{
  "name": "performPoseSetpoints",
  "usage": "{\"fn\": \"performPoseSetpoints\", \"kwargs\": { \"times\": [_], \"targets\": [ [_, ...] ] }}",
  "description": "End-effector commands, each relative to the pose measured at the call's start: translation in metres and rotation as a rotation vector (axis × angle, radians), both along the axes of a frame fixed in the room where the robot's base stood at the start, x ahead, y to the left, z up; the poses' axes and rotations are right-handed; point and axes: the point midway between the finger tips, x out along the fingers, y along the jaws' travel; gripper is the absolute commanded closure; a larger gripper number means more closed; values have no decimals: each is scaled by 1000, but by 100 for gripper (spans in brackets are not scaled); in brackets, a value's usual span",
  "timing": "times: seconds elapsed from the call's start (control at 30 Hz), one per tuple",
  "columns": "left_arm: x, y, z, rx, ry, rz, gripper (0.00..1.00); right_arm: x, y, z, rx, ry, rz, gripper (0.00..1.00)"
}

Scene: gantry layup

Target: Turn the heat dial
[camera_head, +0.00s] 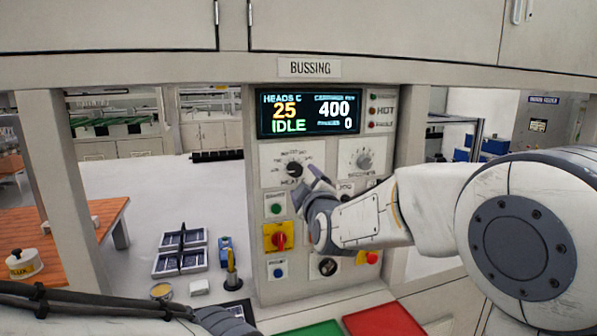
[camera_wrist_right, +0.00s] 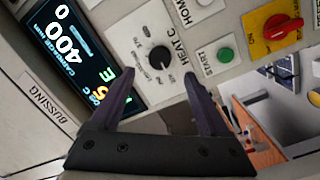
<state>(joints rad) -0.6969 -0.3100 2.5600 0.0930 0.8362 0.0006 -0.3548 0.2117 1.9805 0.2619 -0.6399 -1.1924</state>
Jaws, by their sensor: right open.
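The heat dial (camera_head: 294,169) is a round black knob on a white plate at the upper left of the grey control panel. In the right wrist view the dial (camera_wrist_right: 160,59) shows a white pointer mark and the label HEAT C. My right gripper (camera_head: 308,186) is open just in front of the panel, at the dial's lower right in the head view. In the right wrist view its dark fingers (camera_wrist_right: 158,76) point toward the dial, which appears between their tips; contact is not visible. My left arm lies along the bottom left, its gripper (camera_head: 222,320) unclear at the bottom edge.
A display (camera_head: 308,113) above the dial reads 25, IDLE, 400 and 0. A second dial (camera_head: 364,160), a green START button (camera_head: 276,208) and a red switch on yellow (camera_head: 279,238) are close by. Green (camera_head: 310,329) and red (camera_head: 384,320) pads lie below.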

Motion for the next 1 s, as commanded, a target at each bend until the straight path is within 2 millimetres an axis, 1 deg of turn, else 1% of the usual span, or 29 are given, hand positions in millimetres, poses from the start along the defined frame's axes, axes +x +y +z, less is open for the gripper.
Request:
{"fn": "performPoseSetpoints", "kwargs": {
  "times": [0.03,0.1,0.2,0.33,0.5,0.77,0.8,0.87,0.9,0.97,1.0],
  "targets": [
    [0,0,10,0,0,0,50,11,2,4,-1,3,-1,20],
    [0,0,16,0,0,1,50,24,4,3,-2,3,-1,20],
    [0,0,24,0,0,1,50,41,8,3,-1,3,-1,20],
    [0,0,31,0,0,2,50,58,12,3,1,2,0,20],
    [0,0,35,0,0,2,50,68,14,0,0,3,2,20],
    [0,0,34,0,0,2,50,70,14,0,2,2,1,20],
    [0,0,34,0,0,2,50,70,14,0,1,2,1,24],
    [0,0,34,0,0,2,50,70,14,0,1,2,1,47],
    [0,0,34,0,0,2,50,70,14,0,1,2,1,63],
    [0,0,34,0,0,2,50,70,14,0,1,2,1,86],
    [0,0,34,0,0,2,50,69,14,0,1,2,1,100]
  ]
}}
